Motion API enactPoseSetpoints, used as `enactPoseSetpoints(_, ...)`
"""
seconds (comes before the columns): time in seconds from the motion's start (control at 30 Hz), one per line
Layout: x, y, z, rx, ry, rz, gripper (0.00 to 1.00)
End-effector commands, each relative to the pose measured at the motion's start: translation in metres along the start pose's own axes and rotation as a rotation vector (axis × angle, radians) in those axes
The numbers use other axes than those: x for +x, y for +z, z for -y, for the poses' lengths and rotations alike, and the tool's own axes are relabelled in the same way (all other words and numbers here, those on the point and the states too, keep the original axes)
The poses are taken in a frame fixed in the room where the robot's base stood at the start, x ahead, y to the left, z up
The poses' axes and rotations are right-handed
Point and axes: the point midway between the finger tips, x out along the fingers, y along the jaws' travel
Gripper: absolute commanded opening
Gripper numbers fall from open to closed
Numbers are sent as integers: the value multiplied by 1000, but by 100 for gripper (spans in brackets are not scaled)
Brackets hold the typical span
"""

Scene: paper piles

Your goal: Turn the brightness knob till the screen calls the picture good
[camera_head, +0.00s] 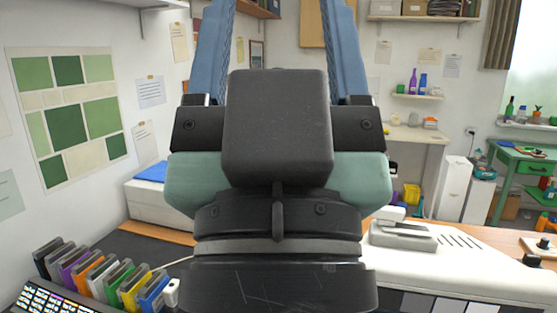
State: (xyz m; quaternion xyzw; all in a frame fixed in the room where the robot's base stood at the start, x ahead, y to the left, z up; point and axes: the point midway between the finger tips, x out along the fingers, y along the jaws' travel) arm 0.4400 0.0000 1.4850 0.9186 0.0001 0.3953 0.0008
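My gripper (279,8) fills the middle of the view, seen from behind, with a dark body and teal sides. Its two blue fingers point up and stand well apart; their tips are cut off by the top edge. Only the room shows between them. No screen can be made out. A small black knob-like part (542,243) stands on a pale base at the right edge; I cannot tell if it is the brightness knob. My gripper is left of it and apart. My arm hides the middle of the desk.
Several coloured cartridges (103,276) stand in a row at lower left, behind a panel of small lit keys (52,302). A white machine with slots (455,262) lies at lower right, with a grey device (402,236) on it. A green table (523,165) stands far right.

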Motion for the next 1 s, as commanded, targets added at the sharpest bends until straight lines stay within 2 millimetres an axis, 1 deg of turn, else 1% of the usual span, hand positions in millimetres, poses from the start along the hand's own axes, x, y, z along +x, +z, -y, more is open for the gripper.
enactPoseSetpoints(0.03, 18, -17, 0, 1, 0, 1, 66)
enactPoseSetpoints(0.1, 26, -24, 0, 1, -1, 1, 66)
enactPoseSetpoints(0.2, 33, -30, 0, 1, -1, 1, 66)
enactPoseSetpoints(1.0, 32, -30, 0, 1, -1, 1, 66)
